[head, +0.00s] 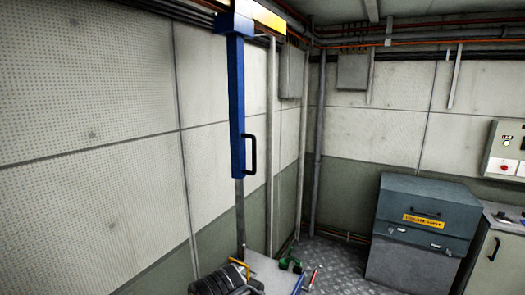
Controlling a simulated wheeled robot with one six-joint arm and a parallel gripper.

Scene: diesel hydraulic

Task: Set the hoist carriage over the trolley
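A blue hoist column (237,105) hangs upright from a yellow overhead beam (262,14) at the top of the head view. I take its blue head under the beam to be the hoist carriage (233,24). A black handle (251,155) is on the column's right side. A thin grey rod (240,215) runs down from its lower end toward a pale flat surface (266,268) at the bottom edge, perhaps the trolley's top. Most of that surface is cut off. I cannot tell how far the carriage is from it in depth. My gripper is not in view.
A dark ribbed object (226,282) with a yellow handle is at the bottom edge. A small green object (290,264) lies beside the pale surface. A grey-blue cabinet (420,230) and a control box (504,150) are at right. Chequered floor (340,262) shows between.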

